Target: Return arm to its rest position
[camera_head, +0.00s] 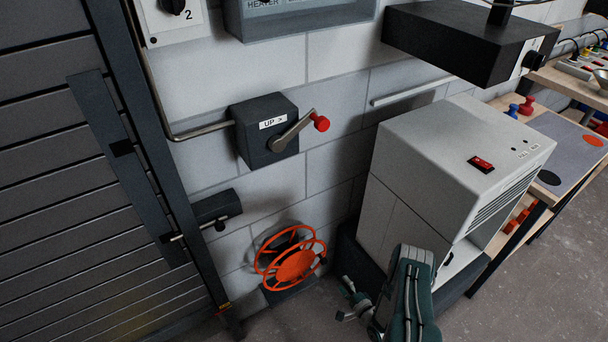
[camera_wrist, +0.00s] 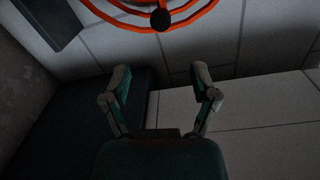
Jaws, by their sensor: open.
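My gripper (camera_head: 345,301) is low in the head view, between the orange wheel and the grey-white cabinet. In the wrist view my gripper (camera_wrist: 160,72) has its two fingers spread apart with nothing between them. My arm (camera_head: 405,295) is dark green and rises from the bottom edge in front of the cabinet. It hides part of the cabinet's lower side.
An orange handwheel (camera_head: 290,264) is on the wall, left of my gripper; its rim (camera_wrist: 120,8) shows atop the wrist view. The cabinet (camera_head: 440,150) stands close on the right. A crank box (camera_head: 262,130) and grey shutter (camera_head: 60,190) are left. Floor shows lower right.

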